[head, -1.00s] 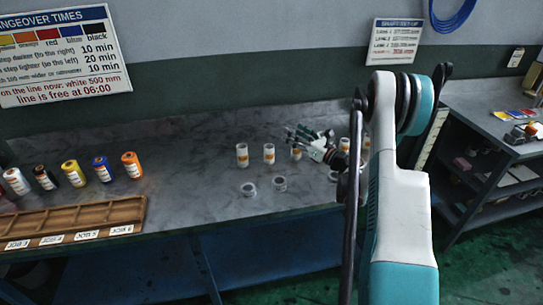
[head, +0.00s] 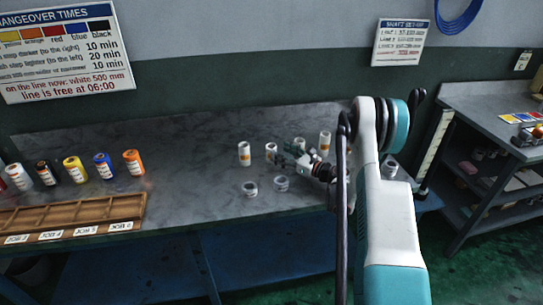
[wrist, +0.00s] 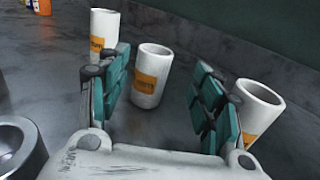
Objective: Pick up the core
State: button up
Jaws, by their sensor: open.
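Several white tube-shaped cores with orange labels stand upright in a row on the grey bench. One core (head: 271,152) stands just left of my gripper (head: 284,157) in the head view. In the wrist view a core (wrist: 152,78) shows between the two teal-padded fingers of my gripper (wrist: 160,82), which are apart and hold nothing. Another core (wrist: 104,30) stands beyond the left finger, partly hidden by it. A third core (wrist: 256,108) stands right of the right finger. I cannot tell whether the fingers touch any core.
Two short grey rings (head: 250,189) (head: 281,184) lie in front of the cores; a grey ring (wrist: 16,146) shows lower left in the wrist view. Colored bottles (head: 102,166) and a wooden compartment tray (head: 75,216) are at the left. The bench (head: 190,165) between is clear.

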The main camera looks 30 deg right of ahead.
aim_at(270, 146)
jog(key=b+x, duration=0.1)
jog(key=x, duration=0.1)
jog(key=b+x, duration=0.1)
jog(key=x, duration=0.2)
jog(key=shift+s+a+f, duration=0.1)
jog(key=shift+a+f, duration=0.1)
jog(key=shift+a, duration=0.2)
jog(key=c, duration=1.2)
